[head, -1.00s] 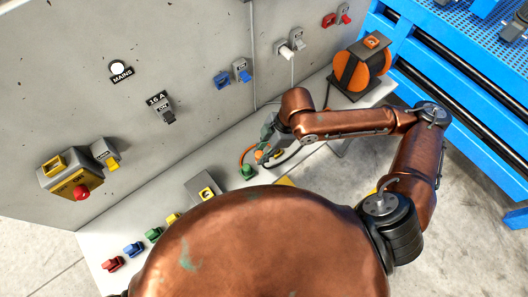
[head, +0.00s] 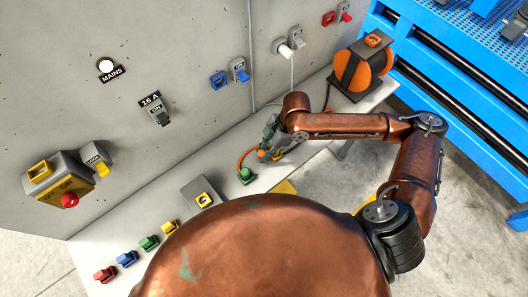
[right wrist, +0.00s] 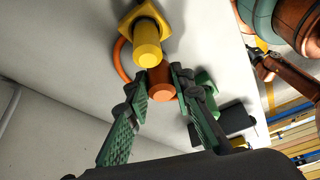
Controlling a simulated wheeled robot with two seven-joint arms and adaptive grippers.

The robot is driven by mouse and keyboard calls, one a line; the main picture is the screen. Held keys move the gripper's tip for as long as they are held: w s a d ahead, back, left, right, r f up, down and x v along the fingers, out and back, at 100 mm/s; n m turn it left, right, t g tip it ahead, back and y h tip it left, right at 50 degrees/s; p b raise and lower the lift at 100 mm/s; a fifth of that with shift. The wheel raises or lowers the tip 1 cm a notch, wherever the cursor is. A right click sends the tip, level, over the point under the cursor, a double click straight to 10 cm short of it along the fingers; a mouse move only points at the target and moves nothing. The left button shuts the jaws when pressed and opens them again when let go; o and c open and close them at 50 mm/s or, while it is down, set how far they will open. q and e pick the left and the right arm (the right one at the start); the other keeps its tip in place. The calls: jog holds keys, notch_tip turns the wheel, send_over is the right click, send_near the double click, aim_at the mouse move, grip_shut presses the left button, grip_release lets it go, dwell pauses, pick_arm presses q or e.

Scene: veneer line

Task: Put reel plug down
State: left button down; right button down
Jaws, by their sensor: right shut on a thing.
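My right gripper (head: 268,143) is low over the grey bench beside the wall panel. It is shut on the orange reel plug (right wrist: 160,84), which sits between the fingertips in the right wrist view. The plug shows small in the head view (head: 262,154), partly hidden by the gripper. An orange cable (head: 242,158) curves beside it. I cannot tell whether the plug touches the bench. The cable reel (head: 364,68), orange and black, stands at the bench's far end. My left gripper is not in view.
A green plug (head: 246,175) stands close to the gripper. A yellow connector (right wrist: 147,40) is near the fingertips in the wrist view. Several coloured plugs, including red (head: 105,274) and blue (head: 127,258), line the bench's near end. A blue workbench (head: 460,75) stands right.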

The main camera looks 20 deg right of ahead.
jog(key=c, duration=1.7)
grip_release()
jog(key=p+v, duration=0.2)
jog(key=v, duration=1)
jog(key=shift+d, duration=0.1)
